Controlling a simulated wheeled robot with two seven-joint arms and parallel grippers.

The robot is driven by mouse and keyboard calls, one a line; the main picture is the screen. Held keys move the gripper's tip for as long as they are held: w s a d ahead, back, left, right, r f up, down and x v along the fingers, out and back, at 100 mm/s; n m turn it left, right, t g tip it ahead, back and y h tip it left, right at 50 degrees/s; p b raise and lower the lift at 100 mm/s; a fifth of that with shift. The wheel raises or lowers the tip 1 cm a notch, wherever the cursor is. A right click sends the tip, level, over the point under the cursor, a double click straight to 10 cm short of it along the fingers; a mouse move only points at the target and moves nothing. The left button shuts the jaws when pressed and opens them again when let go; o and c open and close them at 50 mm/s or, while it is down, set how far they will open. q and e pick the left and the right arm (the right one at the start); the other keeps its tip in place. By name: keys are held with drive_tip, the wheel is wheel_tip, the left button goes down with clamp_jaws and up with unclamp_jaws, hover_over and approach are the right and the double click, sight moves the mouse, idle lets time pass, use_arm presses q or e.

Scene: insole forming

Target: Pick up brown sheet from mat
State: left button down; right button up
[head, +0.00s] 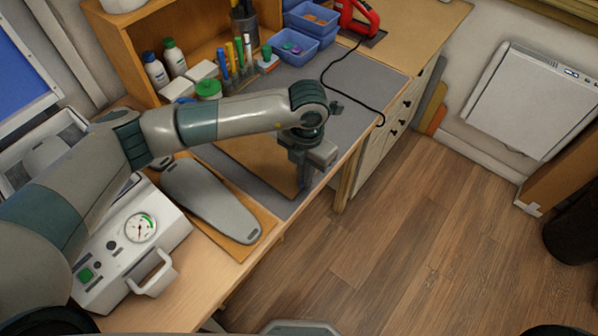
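The brown sheet (252,160) lies on the grey mat (350,95) on the workbench. My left arm passes over it and hides its far part. My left gripper (304,182) points down at the sheet's right edge, close to the bench's front edge. Its fingertips are small and partly hidden, so I cannot tell whether they are open, shut or touching the sheet. My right gripper is not in view.
A grey insole-shaped form (210,200) on a board and a white machine with a gauge (133,236) stand left of the sheet. A wooden shelf with bottles (174,58), markers (240,60) and blue bins (291,46) is behind. A black cable (352,105) crosses the mat.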

use_arm(q)
drive_tip(key=shift+r+b, duration=0.3)
drive_tip(key=shift+r, duration=0.05)
wheel_tip(320, 180, up, 2)
drive_tip(key=shift+r+b, duration=0.25)
drive_tip(key=shift+b, duration=0.65)
drive_tip(key=s+d+r+b, duration=0.4)
drive_tip(key=s+d+r, duration=0.3)
drive_tip(key=s, duration=0.2)
drive_tip(key=shift+d, duration=0.15)
